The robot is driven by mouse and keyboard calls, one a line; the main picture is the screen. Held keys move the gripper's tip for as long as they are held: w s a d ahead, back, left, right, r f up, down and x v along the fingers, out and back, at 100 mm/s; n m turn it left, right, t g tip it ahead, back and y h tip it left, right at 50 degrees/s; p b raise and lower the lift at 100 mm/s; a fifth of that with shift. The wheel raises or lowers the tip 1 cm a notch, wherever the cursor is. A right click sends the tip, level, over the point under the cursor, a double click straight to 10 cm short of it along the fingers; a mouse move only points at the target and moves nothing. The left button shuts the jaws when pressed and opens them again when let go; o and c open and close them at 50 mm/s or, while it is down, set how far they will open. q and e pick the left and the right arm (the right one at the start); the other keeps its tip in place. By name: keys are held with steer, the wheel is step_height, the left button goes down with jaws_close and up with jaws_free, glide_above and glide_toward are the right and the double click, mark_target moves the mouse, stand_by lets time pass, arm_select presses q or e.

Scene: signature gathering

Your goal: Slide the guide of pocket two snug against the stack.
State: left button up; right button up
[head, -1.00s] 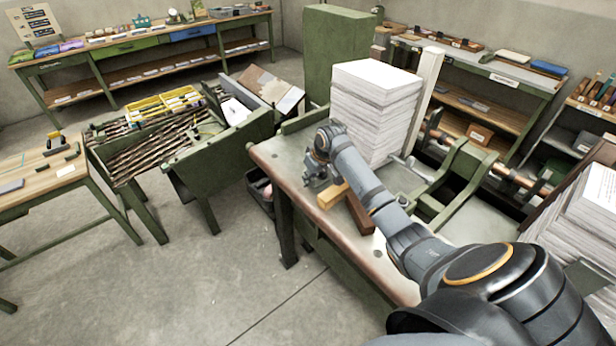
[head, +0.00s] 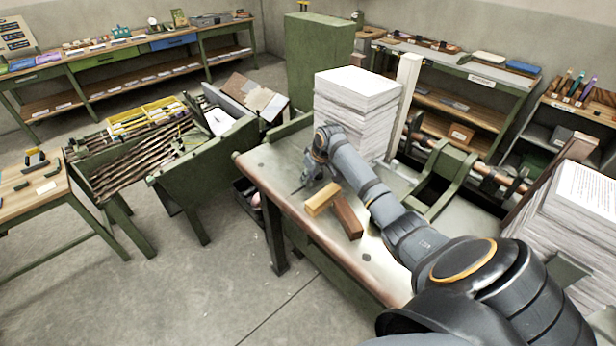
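A tall stack of white paper (head: 352,112) stands on the green-framed worktable (head: 275,185). A pale upright post (head: 405,95) stands close beside the stack's right side; I cannot tell whether it is the guide of pocket two or whether it touches the sheets. My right gripper (head: 303,184) points down over the table's left part, in front of and left of the stack. It looks empty, but its finger opening is too small to read. A yellow wooden block (head: 322,199) and a brown block (head: 347,215) lie just right of it. My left gripper is out of view.
My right arm crosses the table from the lower right and hides part of its top. Green brackets with a copper-coloured bar (head: 480,172) stand right of the stack. Another paper stack (head: 575,215) is at the right. Open floor lies left of the table.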

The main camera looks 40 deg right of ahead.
steer(key=v, duration=1.2)
steer(key=shift+w, duration=0.1)
